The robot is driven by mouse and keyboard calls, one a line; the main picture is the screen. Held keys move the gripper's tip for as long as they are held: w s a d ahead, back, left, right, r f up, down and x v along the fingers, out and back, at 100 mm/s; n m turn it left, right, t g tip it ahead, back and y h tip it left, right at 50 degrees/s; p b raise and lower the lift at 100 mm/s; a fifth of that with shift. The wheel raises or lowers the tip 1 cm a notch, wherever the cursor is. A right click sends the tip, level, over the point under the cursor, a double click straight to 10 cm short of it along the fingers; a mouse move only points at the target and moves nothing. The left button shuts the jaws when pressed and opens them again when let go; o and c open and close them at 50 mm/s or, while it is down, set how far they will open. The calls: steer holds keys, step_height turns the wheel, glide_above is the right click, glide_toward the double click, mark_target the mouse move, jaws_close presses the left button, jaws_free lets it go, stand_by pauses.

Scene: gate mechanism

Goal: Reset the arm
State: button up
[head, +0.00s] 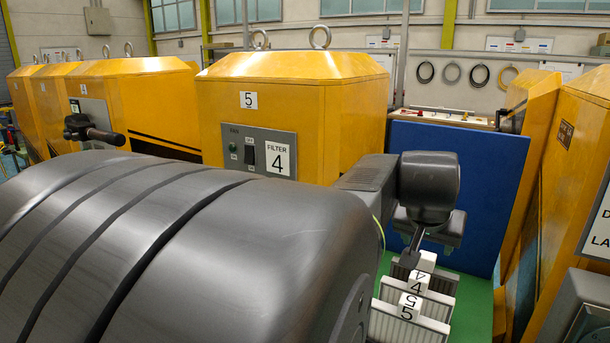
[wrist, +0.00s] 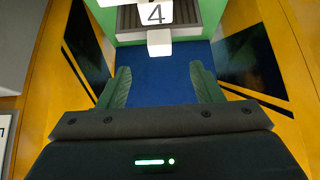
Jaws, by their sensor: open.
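My gripper (wrist: 160,74) is open in the wrist view, with its two green fingers apart and only the blue surface showing between them. Beyond the fingertips, a grey slatted filter with a white label 4 (wrist: 156,15) sits in a green-edged space. In the head view my arm's end (head: 430,190) hangs at the right of centre, above a row of light slatted filters. One filter has a label 4 (head: 416,283) and a nearer one a label 5 (head: 409,306). My gripper's fingers are mostly hidden in the head view.
Yellow cabinets (head: 565,150) close off the right. A black handle (head: 92,130) juts from the left cabinet.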

mark_target(426, 259)
steer(key=x, duration=1)
steer(key=shift+f, duration=0.2)
steer(key=shift+r, duration=0.25)
steer(key=shift+s, duration=0.1)
steer(key=v, duration=1.3)
steer(key=x, duration=1.3)
steer(key=shift+f, duration=0.25)
step_height(426, 259, up, 18)
steer(key=p, duration=1.3)
steer(key=shift+p, duration=0.35)
steer(key=shift+f, duration=0.15)
